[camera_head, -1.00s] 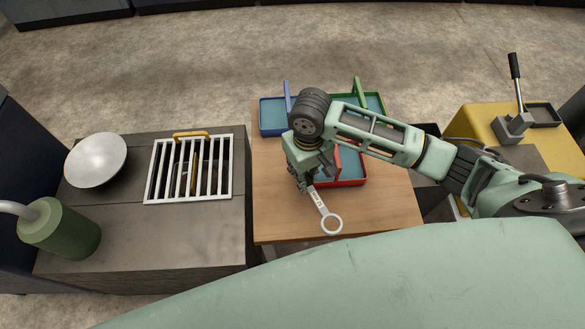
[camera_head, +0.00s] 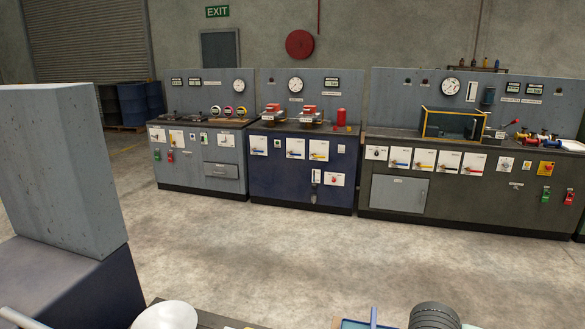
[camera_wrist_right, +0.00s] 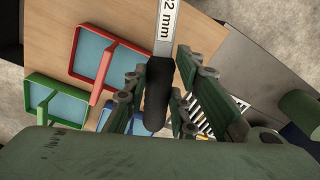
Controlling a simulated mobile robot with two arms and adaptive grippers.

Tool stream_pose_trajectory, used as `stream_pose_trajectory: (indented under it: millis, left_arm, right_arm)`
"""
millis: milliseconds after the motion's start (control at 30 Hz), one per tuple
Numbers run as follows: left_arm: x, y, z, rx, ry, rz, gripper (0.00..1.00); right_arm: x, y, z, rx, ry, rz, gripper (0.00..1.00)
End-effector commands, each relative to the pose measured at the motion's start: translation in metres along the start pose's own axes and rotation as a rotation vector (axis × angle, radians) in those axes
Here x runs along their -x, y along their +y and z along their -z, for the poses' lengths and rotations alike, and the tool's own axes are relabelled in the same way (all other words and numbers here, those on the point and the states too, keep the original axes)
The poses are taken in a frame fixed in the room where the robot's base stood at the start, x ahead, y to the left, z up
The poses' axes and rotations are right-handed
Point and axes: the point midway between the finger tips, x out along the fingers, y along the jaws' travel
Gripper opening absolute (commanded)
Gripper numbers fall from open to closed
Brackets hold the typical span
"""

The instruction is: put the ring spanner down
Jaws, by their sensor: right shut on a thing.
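The ring spanner (camera_wrist_right: 166,32) shows in the right wrist view as a pale shaft with "2 mm" lettering and a dark rounded end. My right gripper (camera_wrist_right: 168,78) is shut on it, with a finger on each side of the dark part. The spanner runs out past the top of the picture, so its ring is hidden. Below the shaft lies the wooden table top (camera_wrist_right: 45,35); I cannot tell the height between them. In the head view, the spanner and both grippers are out of the picture.
A red tray (camera_wrist_right: 76,55), a green tray (camera_wrist_right: 30,83) and a partly hidden blue tray (camera_wrist_right: 127,132) are near the gripper. In the head view, a white bowl (camera_head: 166,315) shows low; instrument benches (camera_head: 300,170) stand far off.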

Motion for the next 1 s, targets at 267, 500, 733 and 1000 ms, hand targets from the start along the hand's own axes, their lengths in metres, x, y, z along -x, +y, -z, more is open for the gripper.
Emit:
stream_pose_trajectory:
  millis: [267, 500, 733, 1000]
  left_arm:
    - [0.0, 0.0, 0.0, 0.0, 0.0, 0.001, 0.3]
    - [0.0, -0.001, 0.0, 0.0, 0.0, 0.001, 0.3]
    - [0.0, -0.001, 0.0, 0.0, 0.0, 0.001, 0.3]
    - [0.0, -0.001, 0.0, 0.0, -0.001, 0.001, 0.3]
  right_arm:
    - [0.065, -0.001, -0.01, -0.048, -0.005, -0.021, 0.0]
    - [0.083, 0.001, -0.018, -0.071, -0.016, -0.035, 0.0]
    - [0.084, 0.002, -0.019, -0.072, -0.017, -0.036, 0.0]
    - [0.084, 0.001, -0.018, -0.072, -0.015, -0.036, 0.0]
